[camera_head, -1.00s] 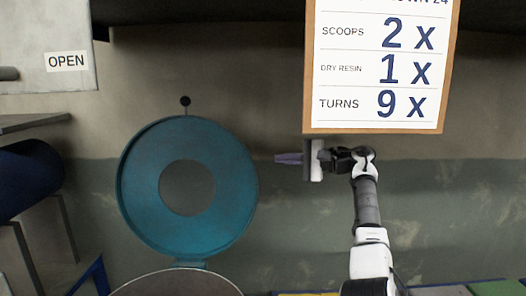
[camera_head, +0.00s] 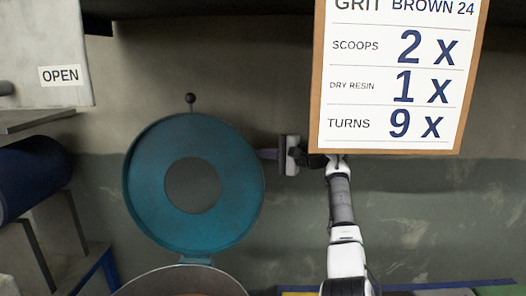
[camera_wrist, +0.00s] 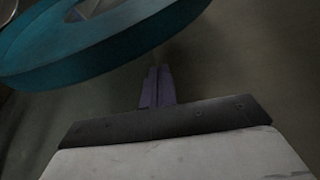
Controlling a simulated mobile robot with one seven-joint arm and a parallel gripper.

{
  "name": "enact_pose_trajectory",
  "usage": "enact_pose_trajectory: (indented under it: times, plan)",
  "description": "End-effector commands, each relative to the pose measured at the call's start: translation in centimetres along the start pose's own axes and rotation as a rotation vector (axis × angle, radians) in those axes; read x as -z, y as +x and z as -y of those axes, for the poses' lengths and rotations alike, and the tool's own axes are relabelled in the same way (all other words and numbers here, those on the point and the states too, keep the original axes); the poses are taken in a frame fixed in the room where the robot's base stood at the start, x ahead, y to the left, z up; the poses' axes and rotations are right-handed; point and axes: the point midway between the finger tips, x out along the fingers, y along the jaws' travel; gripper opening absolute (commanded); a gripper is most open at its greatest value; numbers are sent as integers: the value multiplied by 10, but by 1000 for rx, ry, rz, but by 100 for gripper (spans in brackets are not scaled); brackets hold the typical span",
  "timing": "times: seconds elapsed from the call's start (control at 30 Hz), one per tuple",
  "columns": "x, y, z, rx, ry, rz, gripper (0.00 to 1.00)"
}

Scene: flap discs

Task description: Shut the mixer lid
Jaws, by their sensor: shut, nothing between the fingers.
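The mixer lid (camera_head: 146,190) is a teal round disc with a dark middle and a small knob (camera_head: 190,98) at its top. It stands raised above the mixer drum (camera_head: 180,283), whose rim shows at the bottom of the head view. My gripper (camera_head: 264,154) is at the lid's right edge in the head view, its fingers pointing left; I cannot tell whether they touch. In the wrist view the gripper (camera_wrist: 157,86) is shut and empty, with the lid's rim (camera_wrist: 110,47) ahead and to the upper left.
A sign board (camera_head: 396,80) with recipe counts hangs at the upper right, close above my arm. A grey panel labelled OPEN (camera_head: 60,75) and a dark blue drum (camera_head: 35,175) are at the left. Bare wall (camera_head: 420,200) lies right of my arm.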

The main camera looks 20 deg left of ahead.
Motion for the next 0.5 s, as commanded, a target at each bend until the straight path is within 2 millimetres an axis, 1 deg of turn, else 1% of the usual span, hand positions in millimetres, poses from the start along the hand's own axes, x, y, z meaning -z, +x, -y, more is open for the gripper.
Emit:
enact_pose_trajectory:
  times: [0.1,0.3,0.5]
  plan:
    - [-9,-3,1,1,-3,0,0]
    - [-21,-7,1,0,-1,1,0]
    - [-25,-9,0,0,0,0,0]
